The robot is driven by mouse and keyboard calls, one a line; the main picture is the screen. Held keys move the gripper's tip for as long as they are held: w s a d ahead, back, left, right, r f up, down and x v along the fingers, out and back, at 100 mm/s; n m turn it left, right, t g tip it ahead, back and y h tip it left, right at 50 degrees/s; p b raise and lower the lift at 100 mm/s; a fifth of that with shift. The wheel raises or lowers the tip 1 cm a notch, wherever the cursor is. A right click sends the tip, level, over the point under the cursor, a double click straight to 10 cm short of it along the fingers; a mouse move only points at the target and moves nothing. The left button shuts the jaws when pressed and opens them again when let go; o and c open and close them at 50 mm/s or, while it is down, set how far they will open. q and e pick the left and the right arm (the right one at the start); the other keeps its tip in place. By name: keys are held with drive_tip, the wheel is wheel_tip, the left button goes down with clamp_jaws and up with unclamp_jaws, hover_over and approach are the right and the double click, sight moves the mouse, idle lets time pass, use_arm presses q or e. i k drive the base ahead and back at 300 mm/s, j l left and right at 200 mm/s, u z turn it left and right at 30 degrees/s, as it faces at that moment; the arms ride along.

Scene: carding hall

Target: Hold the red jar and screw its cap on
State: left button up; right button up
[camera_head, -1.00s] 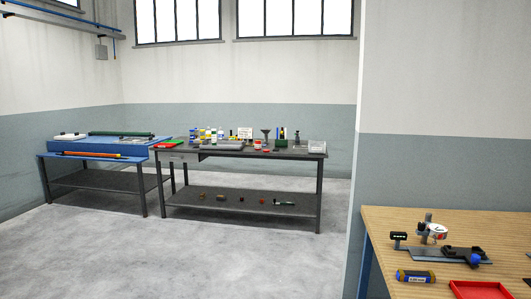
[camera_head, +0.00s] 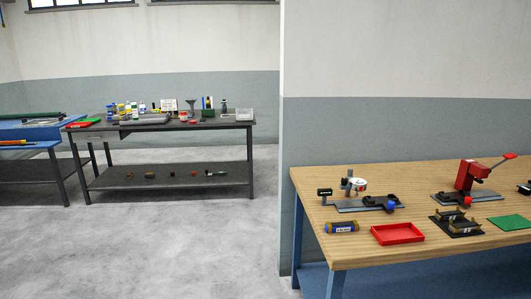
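A small red item with a pale top (camera_head: 183,116), possibly the red jar, stands on the dark workbench (camera_head: 228,124) across the room. It is too small to tell for sure. A low red piece (camera_head: 194,122) lies just in front of it; I cannot tell whether it is the cap. Neither of my grippers is in view.
Bottles (camera_head: 130,110), a grey tray (camera_head: 145,119) and a funnel (camera_head: 191,106) share that workbench. A wooden bench (camera_head: 345,252) with a red tray (camera_head: 398,234) and a red press (camera_head: 470,178) stands near right. A wall end (camera_head: 284,180) separates them. Open floor (camera_head: 170,245) lies ahead.

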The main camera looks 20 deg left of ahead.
sight(184, 114)
drive_tip(key=i+j+u, duration=0.95)
drive_tip(key=i+u, duration=0.55)
drive_tip(key=i, duration=2.35)
drive_tip(key=i+j+z, duration=0.15)
drive_tip(key=i, duration=0.75)
drive_tip(key=i+j+z, duration=0.1)
drive_tip(key=i+z, duration=0.4)
drive_tip(key=i+j+z, duration=0.25)
drive_tip(key=z, duration=0.2)
drive_tip(key=i+j+z, duration=0.7)
drive_tip(key=j+z, duration=0.3)
drive_tip(key=i+j+z, duration=0.15)
drive_tip(key=j+z, duration=0.8)
drive_tip(key=j, duration=0.25)
